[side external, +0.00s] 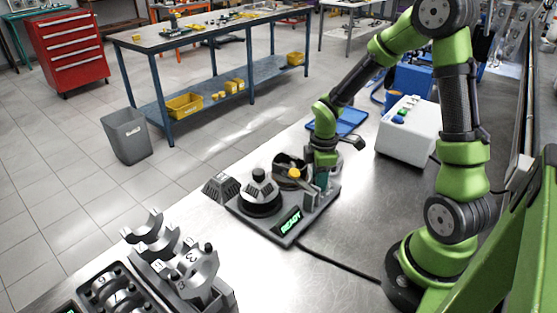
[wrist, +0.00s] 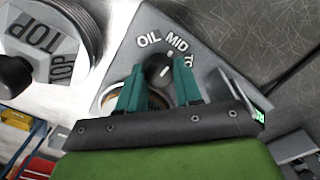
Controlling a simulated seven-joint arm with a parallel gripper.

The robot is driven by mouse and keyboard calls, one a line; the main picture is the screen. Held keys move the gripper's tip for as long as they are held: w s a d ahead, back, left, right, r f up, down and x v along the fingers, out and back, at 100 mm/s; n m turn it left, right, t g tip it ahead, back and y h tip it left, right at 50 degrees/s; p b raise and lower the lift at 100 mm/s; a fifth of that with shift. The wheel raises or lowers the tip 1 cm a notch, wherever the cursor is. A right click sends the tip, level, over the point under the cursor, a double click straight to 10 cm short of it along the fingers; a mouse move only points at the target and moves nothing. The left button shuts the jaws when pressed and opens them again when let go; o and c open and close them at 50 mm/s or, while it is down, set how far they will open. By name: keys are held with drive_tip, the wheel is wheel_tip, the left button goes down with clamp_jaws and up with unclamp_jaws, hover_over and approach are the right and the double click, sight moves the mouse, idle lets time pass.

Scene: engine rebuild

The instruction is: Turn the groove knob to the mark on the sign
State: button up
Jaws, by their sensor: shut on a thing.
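The groove knob (wrist: 158,68) is a dark round knob with a white line on it, in the upper middle of the wrist view. Its line points up, roughly toward the MID label (wrist: 177,43). The OIL label (wrist: 148,39) is left of MID, and a third label, partly hidden, is to the right. My gripper (wrist: 160,74) has its two teal fingers on either side of the knob and is shut on it. In the side view my gripper (side external: 322,182) points down at the right of the grey fixture (side external: 262,222); the knob is hidden there.
A piston-like part (side external: 258,192) marked TOP stands left of my gripper. A yellow-topped part (side external: 294,174) is close beside it. A READY display (side external: 290,222) is on the fixture's front. Bearing-shell racks (side external: 180,262) stand at lower left, a white box (side external: 407,135) behind right.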

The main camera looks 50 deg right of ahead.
idle(0.4)
drive_tip(key=o, duration=1)
drive_tip(key=shift+o, duration=0.2)
drive_tip(key=shift+r, duration=0.15)
wheel_tip(320, 180, up, 17)
drive_tip(key=shift+s+a, duration=0.15)
drive_tip(key=shift+f, duration=0.2)
